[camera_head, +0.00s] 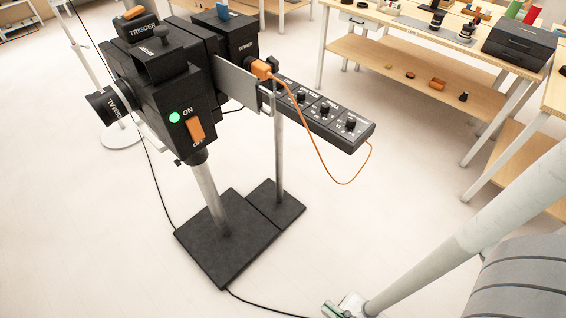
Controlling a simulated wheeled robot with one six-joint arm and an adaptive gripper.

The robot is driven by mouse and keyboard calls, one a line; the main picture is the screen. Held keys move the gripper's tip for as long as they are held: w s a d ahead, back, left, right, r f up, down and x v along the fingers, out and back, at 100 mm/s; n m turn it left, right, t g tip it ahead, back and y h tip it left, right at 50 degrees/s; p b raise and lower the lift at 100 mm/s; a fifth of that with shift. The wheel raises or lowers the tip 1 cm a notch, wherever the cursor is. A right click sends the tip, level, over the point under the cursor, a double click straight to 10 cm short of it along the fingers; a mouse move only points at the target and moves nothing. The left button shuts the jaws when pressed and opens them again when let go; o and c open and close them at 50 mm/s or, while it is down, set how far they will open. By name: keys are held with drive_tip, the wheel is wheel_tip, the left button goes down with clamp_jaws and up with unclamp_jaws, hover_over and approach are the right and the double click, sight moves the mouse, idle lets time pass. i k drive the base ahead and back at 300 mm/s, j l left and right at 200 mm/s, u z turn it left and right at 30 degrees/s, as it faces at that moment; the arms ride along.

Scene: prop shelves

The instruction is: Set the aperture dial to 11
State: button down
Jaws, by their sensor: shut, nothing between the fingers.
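A narrow black control panel (359,137) juts right from a stand and carries a row of black dials. The dial nearest its right end (350,125) has a label and scale too small to read. A middle dial (325,109) and another dial (301,96) sit farther left on it. I cannot tell which one is the aperture dial, nor what any of them is set to. My gripper's fingers cannot be made out in this view.
Left of the panel stands a black device (160,92) with a lit green lamp (174,118) and an orange ON/OFF switch (195,129). An orange cable (318,170) loops below the panel. Black floor plates (225,258) hold the posts. Open floor lies right of them, before the shelves (400,66).

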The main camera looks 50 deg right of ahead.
sight(351, 122)
drive_tip(key=i+j+z, duration=0.1)
drive_tip(key=j+z, duration=0.4)
drive_tip(key=z, duration=0.15)
drive_tip(key=l+z, duration=0.15)
drive_tip(key=z, duration=0.2)
drive_tip(key=l+z, duration=0.15)
drive_tip(key=z, duration=0.2)
drive_tip(key=l+z, duration=0.15)
drive_tip(key=z, duration=0.25)
